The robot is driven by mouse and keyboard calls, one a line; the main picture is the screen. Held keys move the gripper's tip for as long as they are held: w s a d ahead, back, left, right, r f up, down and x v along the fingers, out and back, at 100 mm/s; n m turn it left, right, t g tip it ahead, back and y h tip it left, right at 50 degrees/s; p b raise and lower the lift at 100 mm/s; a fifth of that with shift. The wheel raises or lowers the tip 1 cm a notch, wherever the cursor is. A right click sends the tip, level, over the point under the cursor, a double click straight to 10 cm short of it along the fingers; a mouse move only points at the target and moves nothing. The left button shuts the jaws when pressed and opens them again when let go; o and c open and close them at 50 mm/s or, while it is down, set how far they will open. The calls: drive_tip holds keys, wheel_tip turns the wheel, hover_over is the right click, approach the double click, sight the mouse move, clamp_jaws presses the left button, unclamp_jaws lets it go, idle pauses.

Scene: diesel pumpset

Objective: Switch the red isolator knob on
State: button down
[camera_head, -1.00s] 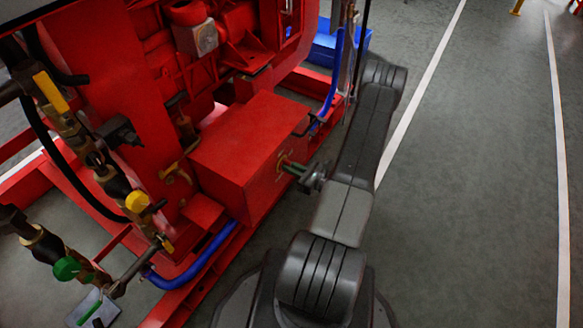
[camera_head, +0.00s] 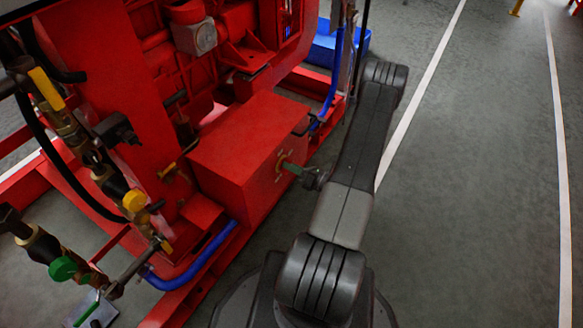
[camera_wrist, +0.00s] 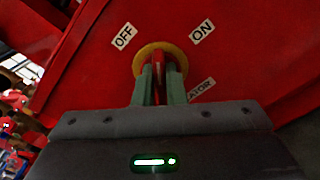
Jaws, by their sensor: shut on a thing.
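The red isolator knob (camera_wrist: 159,68) stands on a yellow round plate (camera_wrist: 172,50) on the red box face, with an OFF label (camera_wrist: 124,37) to its upper left and an ON label (camera_wrist: 202,32) to its upper right. The knob's red bar looks upright in the wrist view, pointing between the two labels. My gripper (camera_wrist: 160,75) has its green fingers shut on the bar, one on each side. In the head view my gripper (camera_head: 291,168) reaches the side of the red box (camera_head: 236,143); the knob is mostly hidden there.
A third label (camera_wrist: 201,89), partly hidden, sits right of the fingers. Red machinery, a blue hose (camera_head: 205,262) and valves with yellow (camera_head: 136,200) and green (camera_head: 64,268) handles stand to the left. Grey floor to the right is clear.

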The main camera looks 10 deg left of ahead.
drive_tip(key=shift+w+f+m, duration=0.1)
drive_tip(key=shift+m, duration=2.4)
drive_tip(key=shift+w+f+m, duration=0.1)
drive_tip(key=shift+m, duration=2.4)
drive_tip(key=c, duration=1.5)
unclamp_jaws()
drive_tip(key=shift+s+d, duration=0.1)
drive_tip(key=shift+d, duration=0.05)
drive_tip(key=p+v, duration=0.3)
drive_tip(key=v, duration=1)
drive_tip(key=shift+s+d, duration=0.1)
drive_tip(key=shift+d, duration=0.2)
